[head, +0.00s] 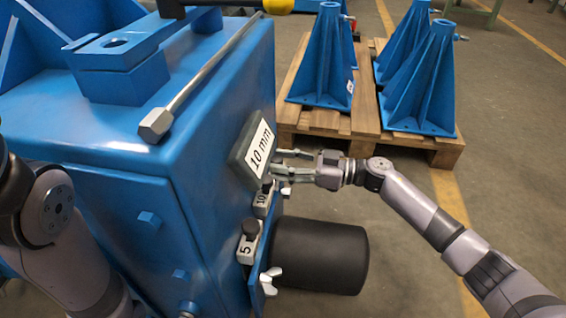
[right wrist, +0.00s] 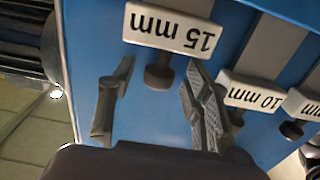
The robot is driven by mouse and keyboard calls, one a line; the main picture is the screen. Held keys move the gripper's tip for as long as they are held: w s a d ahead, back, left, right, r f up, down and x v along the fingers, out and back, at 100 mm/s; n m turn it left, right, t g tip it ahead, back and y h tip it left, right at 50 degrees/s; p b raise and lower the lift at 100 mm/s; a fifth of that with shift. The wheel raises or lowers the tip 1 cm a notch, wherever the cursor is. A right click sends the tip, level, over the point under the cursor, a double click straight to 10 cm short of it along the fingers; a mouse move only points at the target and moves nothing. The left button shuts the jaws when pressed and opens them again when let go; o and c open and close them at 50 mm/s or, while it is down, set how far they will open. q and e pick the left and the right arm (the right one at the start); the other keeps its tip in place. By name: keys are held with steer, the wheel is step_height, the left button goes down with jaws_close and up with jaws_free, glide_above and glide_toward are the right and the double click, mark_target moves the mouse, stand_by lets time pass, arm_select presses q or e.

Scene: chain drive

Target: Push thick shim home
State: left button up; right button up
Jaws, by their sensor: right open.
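In the right wrist view a tag reading 15 mm (right wrist: 172,28), upside down, shows with a dark knob (right wrist: 160,73) beside it; it is the thickest size I can read. My left gripper is out of view.
The blue machine (head: 120,210) fills the left. A black cylinder (head: 320,256) juts out below. Blue stands (head: 322,65) rest on a wooden pallet (head: 310,122). Floor is clear at right.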

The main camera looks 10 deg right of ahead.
steer(key=v, duration=1.1)
steer(key=shift+s+d, duration=0.15)
steer(key=shift+d, duration=0.2)
